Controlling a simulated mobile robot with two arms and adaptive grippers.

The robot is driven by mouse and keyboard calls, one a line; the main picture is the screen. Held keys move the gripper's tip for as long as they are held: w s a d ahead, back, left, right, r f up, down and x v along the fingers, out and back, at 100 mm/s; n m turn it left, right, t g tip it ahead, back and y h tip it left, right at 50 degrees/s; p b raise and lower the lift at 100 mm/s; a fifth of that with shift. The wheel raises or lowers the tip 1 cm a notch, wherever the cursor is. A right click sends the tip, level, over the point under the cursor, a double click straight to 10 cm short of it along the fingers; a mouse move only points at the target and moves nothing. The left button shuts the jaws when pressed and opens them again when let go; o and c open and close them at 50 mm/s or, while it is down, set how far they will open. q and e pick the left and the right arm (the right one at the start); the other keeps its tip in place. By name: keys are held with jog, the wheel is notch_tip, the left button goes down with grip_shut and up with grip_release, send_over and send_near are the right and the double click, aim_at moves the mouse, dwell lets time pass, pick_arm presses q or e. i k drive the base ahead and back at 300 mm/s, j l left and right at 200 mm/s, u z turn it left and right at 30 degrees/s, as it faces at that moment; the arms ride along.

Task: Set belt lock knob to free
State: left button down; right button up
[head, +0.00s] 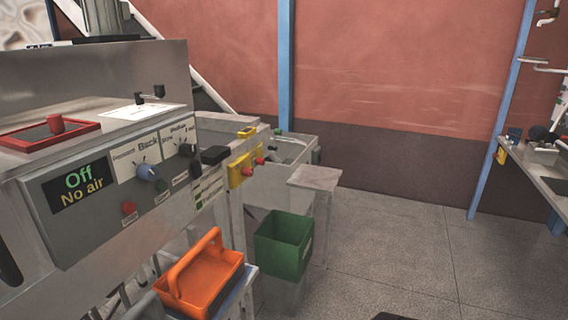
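A grey control panel (95,211) is on the machine at the left in the head view. Its display (80,188) reads "Off" and "No air". Neither gripper can be made out. Dark shapes at the bottom edge are too cut off to identify.
Red button (129,208) and green button (162,186) sit below the knobs. An orange carrier (203,275) stands in front of the machine, with a green bin (283,243) to its right. The floor (400,260) is open toward a side bench (548,172).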

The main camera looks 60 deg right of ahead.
aim_at(257, 161)
jog(key=z, duration=1.65)
jog(key=i+l+u, duration=0.1)
jog(key=u, duration=0.5)
jog(key=i+l+u, duration=0.3)
jog(key=l, duration=0.4)
jog(key=i+l+u, duration=0.15)
jog(key=i+l, duration=0.15)
jog(key=i+l+u, duration=0.15)
jog(key=l, duration=0.3)
jog(key=i+l+u, duration=0.15)
jog(key=l, duration=0.25)
